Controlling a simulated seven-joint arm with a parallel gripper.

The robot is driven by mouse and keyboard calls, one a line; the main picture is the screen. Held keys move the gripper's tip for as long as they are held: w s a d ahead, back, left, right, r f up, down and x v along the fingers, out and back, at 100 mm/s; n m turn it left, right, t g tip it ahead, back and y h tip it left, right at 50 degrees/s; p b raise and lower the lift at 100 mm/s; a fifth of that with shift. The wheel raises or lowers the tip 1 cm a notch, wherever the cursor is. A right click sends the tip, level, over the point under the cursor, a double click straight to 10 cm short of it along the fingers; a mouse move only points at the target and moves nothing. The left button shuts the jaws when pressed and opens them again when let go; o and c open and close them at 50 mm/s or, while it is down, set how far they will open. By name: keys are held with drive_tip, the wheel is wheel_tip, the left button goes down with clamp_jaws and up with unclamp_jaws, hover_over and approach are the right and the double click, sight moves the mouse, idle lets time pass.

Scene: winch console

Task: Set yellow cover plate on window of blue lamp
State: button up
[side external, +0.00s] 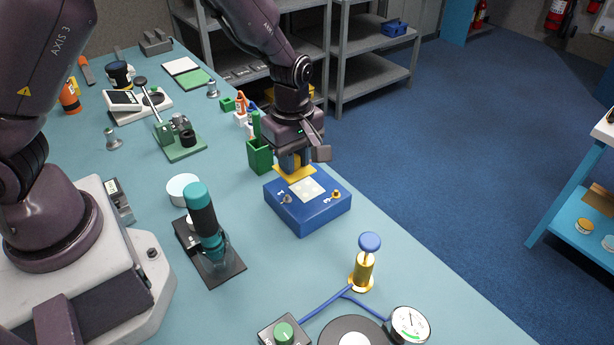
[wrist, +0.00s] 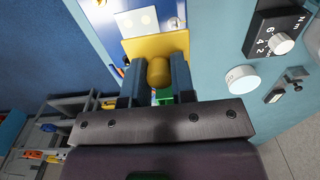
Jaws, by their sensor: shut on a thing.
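My gripper (side external: 293,162) is shut on the round knob of the yellow cover plate (side external: 297,173); in the wrist view the gripper (wrist: 158,72) has a blue finger on each side of the knob, with the plate (wrist: 150,46) just beyond. The plate is at the far edge of the lamp, beside the window, which stays mostly uncovered. The lamp (wrist: 175,8) and window (wrist: 137,20) show partly in the wrist view.
A green holder (side external: 260,157) stands close left of my gripper. A teal-and-black device (side external: 205,222) and a white disc (side external: 183,189) stand left of the lamp. A brass pump with a blue knob (side external: 363,268) and a gauge (side external: 409,324) are nearer the camera. The table's right edge is close to the lamp.

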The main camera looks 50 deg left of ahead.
sight(307, 189)
drive_tip(key=w+f, duration=0.2)
drive_tip(key=shift+w+d+f, duration=0.1)
drive_tip(key=shift+w+f, duration=0.05)
drive_tip(key=shift+f, duration=0.15)
drive_tip(key=shift+w+f, duration=0.15)
drive_tip(key=shift+f, duration=0.75)
drive_tip(key=shift+w+f, duration=0.1)
drive_tip(key=shift+f, duration=0.8)
drive_tip(key=shift+f, duration=0.1)
drive_tip(key=o, duration=0.9)
drive_tip(key=shift+c, duration=0.2)
